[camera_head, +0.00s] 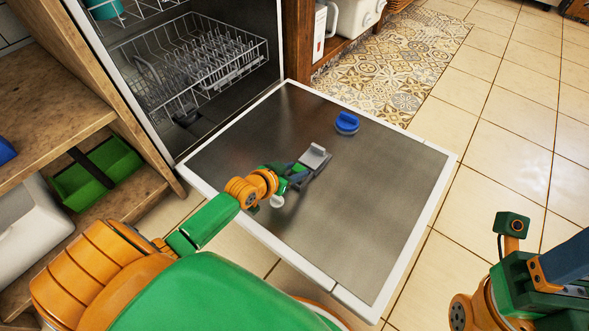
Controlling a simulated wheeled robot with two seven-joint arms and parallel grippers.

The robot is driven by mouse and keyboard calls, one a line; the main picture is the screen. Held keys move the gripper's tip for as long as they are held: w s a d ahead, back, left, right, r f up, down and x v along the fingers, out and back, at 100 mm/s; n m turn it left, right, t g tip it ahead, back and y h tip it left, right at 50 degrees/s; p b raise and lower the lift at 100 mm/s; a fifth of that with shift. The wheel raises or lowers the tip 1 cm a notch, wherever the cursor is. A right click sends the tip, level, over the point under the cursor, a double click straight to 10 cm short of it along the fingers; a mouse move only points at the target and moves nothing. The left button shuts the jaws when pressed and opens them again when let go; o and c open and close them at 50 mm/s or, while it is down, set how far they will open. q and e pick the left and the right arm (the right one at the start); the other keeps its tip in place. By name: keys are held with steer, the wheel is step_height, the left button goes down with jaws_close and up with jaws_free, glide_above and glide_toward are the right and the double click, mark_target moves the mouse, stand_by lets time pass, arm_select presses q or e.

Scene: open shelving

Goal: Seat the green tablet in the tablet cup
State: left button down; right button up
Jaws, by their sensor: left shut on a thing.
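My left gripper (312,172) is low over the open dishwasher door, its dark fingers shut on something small. The green tablet cannot be made out apart from the green parts of my wrist; the fingers and wrist likely hide it. A light grey block-like part (315,154), which may be the tablet cup or its lid, shows right at the fingertips. I cannot tell whether the fingers touch it. My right gripper (562,267) is at the lower right, away from the door, with its fingertips not clearly visible.
The dishwasher door (384,205) lies open and flat, mostly clear. A blue round cap (347,123) sits on it beyond my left gripper. A wire rack (190,66) is inside the machine. A green crate (97,174) stands on the wooden shelving at left. Tiled floor is free at right.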

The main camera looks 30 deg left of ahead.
stand_by(0.4)
arm_select(q)
steer(key=shift+p, duration=0.3)
stand_by(0.3)
steer(key=shift+f+b, duration=0.55)
steer(key=shift+f, duration=0.35)
